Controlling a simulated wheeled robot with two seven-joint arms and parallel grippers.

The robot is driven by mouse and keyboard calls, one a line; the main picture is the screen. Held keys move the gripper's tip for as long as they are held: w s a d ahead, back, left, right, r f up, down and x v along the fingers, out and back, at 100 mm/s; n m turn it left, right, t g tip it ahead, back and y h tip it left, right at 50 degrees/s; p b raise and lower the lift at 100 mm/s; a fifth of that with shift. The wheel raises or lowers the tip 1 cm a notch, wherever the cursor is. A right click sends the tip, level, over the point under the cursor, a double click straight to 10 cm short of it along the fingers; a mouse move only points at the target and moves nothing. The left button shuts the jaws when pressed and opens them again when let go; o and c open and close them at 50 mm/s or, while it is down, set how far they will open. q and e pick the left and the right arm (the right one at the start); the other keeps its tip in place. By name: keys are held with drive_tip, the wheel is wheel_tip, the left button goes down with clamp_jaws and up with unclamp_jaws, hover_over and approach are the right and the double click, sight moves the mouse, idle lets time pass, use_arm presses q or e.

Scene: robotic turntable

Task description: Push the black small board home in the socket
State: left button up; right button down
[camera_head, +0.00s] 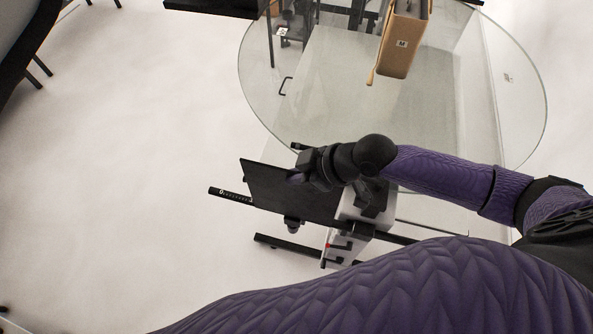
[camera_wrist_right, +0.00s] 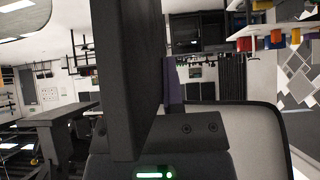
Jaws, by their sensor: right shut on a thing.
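The black small board (camera_head: 278,195) is a flat dark panel, tilted in the head view, near the middle. My right gripper (camera_head: 302,176) is at its upper right part and is shut on it. In the right wrist view the board (camera_wrist_right: 122,75) is a tall dark slab close to the camera, left of the middle. A grey-white stand with black fittings (camera_head: 345,240) is behind and below the board. I cannot make out the socket's opening, or whether the board touches it. My left gripper is not in view.
A round glass turntable (camera_head: 270,110) lies beyond the board, with a tan case marked M (camera_head: 402,44) on it. A black ruler-like bar (camera_head: 228,194) sticks out left of the board. Black rails (camera_head: 285,245) run below.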

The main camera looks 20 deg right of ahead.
drive_tip(key=c, duration=0.7)
unclamp_jaws()
drive_tip(key=v, duration=0.9)
drive_tip(key=shift+s+d+r, duration=0.2)
drive_tip(key=shift+d+r, duration=0.05)
drive_tip(key=shift+d, duration=0.05)
